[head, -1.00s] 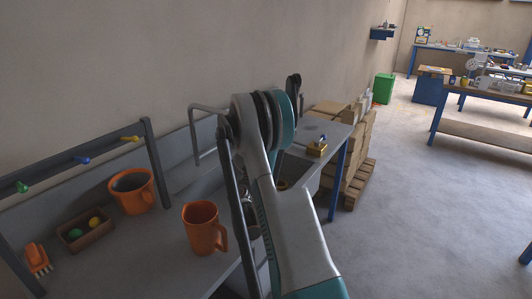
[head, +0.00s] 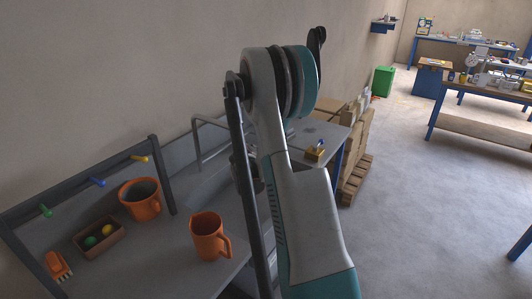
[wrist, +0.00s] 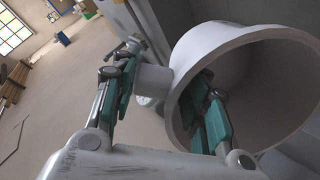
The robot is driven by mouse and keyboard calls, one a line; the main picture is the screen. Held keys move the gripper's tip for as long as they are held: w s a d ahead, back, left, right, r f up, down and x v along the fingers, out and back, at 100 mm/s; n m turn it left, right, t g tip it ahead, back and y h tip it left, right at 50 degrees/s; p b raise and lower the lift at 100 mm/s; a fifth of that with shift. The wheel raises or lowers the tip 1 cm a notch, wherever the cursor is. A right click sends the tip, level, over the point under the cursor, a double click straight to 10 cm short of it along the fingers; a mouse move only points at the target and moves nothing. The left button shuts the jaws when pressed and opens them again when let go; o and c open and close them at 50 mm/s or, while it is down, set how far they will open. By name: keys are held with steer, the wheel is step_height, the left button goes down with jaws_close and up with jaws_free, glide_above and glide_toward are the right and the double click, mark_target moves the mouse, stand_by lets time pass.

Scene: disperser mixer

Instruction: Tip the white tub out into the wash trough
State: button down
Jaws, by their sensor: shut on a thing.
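The white tub (wrist: 188,62) fills the right of the wrist view. It is tilted, with its wide round mouth turned partly towards the camera. A short round lug sticks out from its side between my fingers. My gripper (wrist: 163,97) is shut on the tub at its side, with one finger outside and the other reaching inside past the rim. The part of the inside that I see looks empty; the bottom is hidden. In the head view my arm hides the gripper and the tub. The wash trough (head: 205,187) shows only in part beneath a bent grey tap, behind my arm.
An orange jug (head: 208,238), an orange pot (head: 140,200) and a wooden box (head: 98,240) with balls stand on the grey bench, left of my arm. An orange brush (head: 58,266) lies by a peg rail (head: 98,182). A brass-coloured object (head: 315,154) sits beyond.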

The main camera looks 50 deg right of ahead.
step_height(320, 180, up, 2)
steer(key=g+y+p, duration=0.2)
steer(key=y+p, duration=0.2)
steer(key=y, duration=0.1)
steer(key=shift+d+y+p, duration=0.15)
steer(key=shift+y+p, duration=0.15)
steer(key=shift+p, duration=0.1)
steer(key=y, duration=0.1)
steer(key=g+y+p, duration=0.1)
steer(key=y, duration=0.1)
steer(key=shift+r+y, duration=0.25)
steer(key=shift+y, duration=0.05)
steer(key=shift+w+g+y, duration=0.1)
steer(key=shift+g+y, duration=0.4)
steer(key=shift+y, duration=0.3)
steer(key=shift+r, duration=0.1)
